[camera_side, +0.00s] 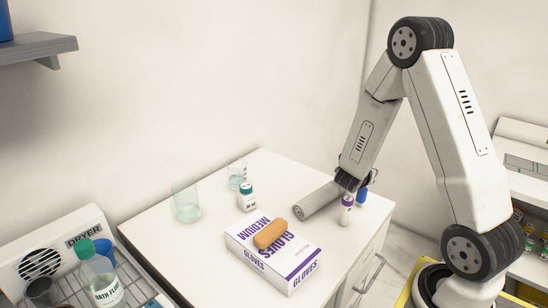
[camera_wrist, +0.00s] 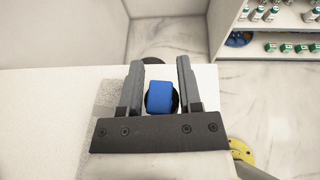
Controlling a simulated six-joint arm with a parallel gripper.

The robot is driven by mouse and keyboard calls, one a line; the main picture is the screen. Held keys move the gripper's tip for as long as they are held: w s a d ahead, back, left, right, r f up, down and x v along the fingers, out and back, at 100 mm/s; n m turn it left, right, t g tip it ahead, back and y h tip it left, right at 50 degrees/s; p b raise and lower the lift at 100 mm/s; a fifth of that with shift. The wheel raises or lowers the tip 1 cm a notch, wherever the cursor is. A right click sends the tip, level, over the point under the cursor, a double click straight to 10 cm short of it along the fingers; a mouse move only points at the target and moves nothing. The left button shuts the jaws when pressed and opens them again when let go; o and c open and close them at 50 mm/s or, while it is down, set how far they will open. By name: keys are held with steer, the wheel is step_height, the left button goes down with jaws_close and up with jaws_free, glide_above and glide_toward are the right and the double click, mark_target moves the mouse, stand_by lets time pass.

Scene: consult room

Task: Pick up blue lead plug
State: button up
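The blue lead plug (camera_side: 362,194) stands near the right edge of the white cabinet top, partly hidden behind my gripper and a small white bottle. In the wrist view the blue plug (camera_wrist: 160,94) shows between my two fingers, with a dark round part around its edge. My gripper (camera_wrist: 160,85) is open, one finger on each side of the plug, with a narrow gap visible on both sides. In the side view my gripper (camera_side: 352,182) is low over the cabinet top, and its fingertips are hard to make out.
A glove box (camera_side: 285,268) bears a tan object (camera_side: 270,234). A small bottle (camera_side: 246,198) and glasses (camera_side: 187,202) stand farther left. The cabinet edge is near.

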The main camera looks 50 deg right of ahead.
jaws_close()
steer(key=shift+r, duration=0.2)
step_height(320, 180, up, 10)
steer(key=shift+f, duration=0.15)
stand_by(0.7)
stand_by(0.4)
